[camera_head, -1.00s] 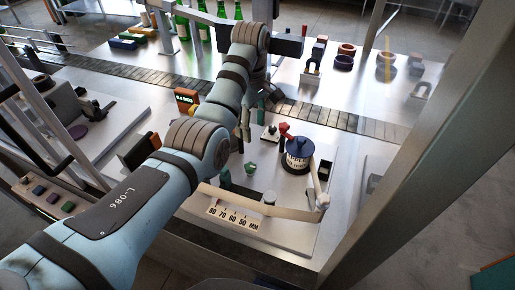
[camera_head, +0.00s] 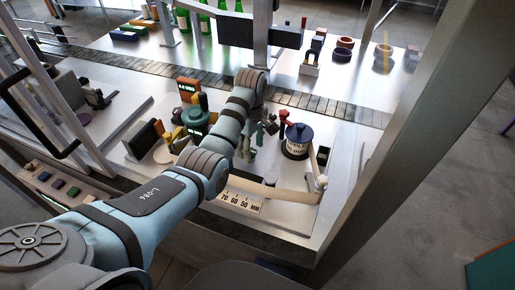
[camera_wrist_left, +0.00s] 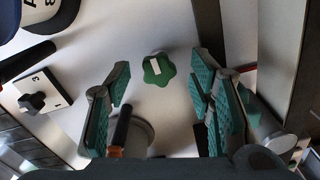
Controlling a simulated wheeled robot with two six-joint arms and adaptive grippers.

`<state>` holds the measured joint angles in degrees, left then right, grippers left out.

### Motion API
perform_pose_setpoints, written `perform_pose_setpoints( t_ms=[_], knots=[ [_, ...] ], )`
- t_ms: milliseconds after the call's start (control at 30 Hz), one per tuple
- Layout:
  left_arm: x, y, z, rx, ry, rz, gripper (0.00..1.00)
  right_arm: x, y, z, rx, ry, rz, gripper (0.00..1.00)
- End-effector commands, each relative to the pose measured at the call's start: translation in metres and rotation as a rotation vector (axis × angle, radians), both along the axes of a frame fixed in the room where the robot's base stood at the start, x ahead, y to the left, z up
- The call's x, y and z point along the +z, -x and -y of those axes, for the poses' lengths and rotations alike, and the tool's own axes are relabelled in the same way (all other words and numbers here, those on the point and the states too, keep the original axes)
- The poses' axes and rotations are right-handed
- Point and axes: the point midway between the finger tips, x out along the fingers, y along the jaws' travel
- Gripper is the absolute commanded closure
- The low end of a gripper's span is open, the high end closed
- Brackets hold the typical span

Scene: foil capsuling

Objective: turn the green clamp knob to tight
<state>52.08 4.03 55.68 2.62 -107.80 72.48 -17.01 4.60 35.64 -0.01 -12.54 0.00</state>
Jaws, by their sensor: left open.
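The green clamp knob (camera_wrist_left: 158,68) is lobed, with a white bar mark on its top. In the left wrist view it stands on the pale plate at upper centre. My left gripper (camera_wrist_left: 161,78) is open, with its teal-padded fingers on either side of the knob in the picture. I see no finger touching the knob. In the head view my left gripper (camera_head: 248,148) is low over the plate, left of the blue-lidded pot (camera_head: 298,140). The knob is not clear in the head view, where my arm and gripper cover that area. My right gripper is not in view.
A square plate with a black knob (camera_wrist_left: 36,101) is at the left of the wrist view. An orange-tipped dark rod (camera_wrist_left: 121,130) stands near the left finger. A millimetre scale (camera_head: 240,203) and pale strip run along the front. A conveyor (camera_head: 330,105) lies behind.

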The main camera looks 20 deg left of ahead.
Motion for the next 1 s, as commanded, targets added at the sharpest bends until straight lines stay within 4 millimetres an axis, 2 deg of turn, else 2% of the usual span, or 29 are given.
perform_pose_setpoints(
  t_ms=[100,367,667,1000],
  knots=[
    [-0.0096,0.002,-0.0033,0.006,0.0,-0.001,0.51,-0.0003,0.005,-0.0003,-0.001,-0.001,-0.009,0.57],
    [-0.0117,0.0021,-0.004,0.008,0.0,0.0,0.51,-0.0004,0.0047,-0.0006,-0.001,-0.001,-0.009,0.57],
    [-0.0113,0.0019,-0.0038,0.007,0.0,0.0,0.98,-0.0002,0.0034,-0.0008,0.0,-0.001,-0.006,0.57],
    [-0.0109,0.0019,-0.0038,-0.03,0.0,0.001,0.99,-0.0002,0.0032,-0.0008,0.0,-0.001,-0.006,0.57]
  ],
)
